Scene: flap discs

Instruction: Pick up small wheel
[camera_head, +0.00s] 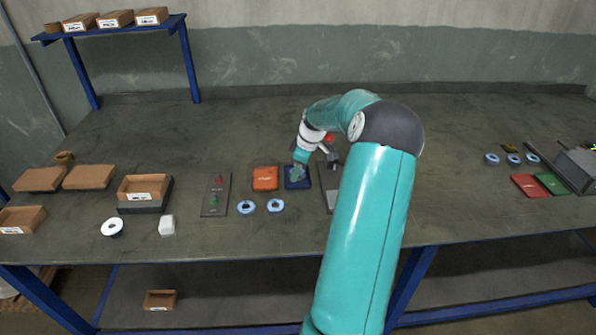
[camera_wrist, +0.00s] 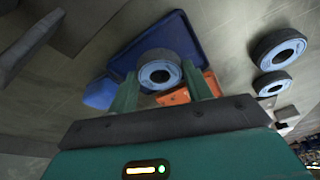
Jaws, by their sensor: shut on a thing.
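A small wheel (camera_wrist: 160,70), a dark disc with a light blue hub ring, sits between the two fingers of my gripper (camera_wrist: 160,88) in the wrist view. The fingers are shut on it from both sides. Behind the wheel is a dark blue tray (camera_wrist: 185,35). In the head view my gripper (camera_head: 297,174) is over this blue tray (camera_head: 305,184), and the held wheel is hard to make out. Two more small wheels lie in front of the orange tray: one (camera_head: 246,207) on the left and one (camera_head: 276,205) on the right.
An orange tray (camera_head: 265,178) stands just left of the blue one. A white roll (camera_head: 112,227) and cardboard boxes (camera_head: 88,177) are at the left. Red and green trays (camera_head: 530,186) are far right.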

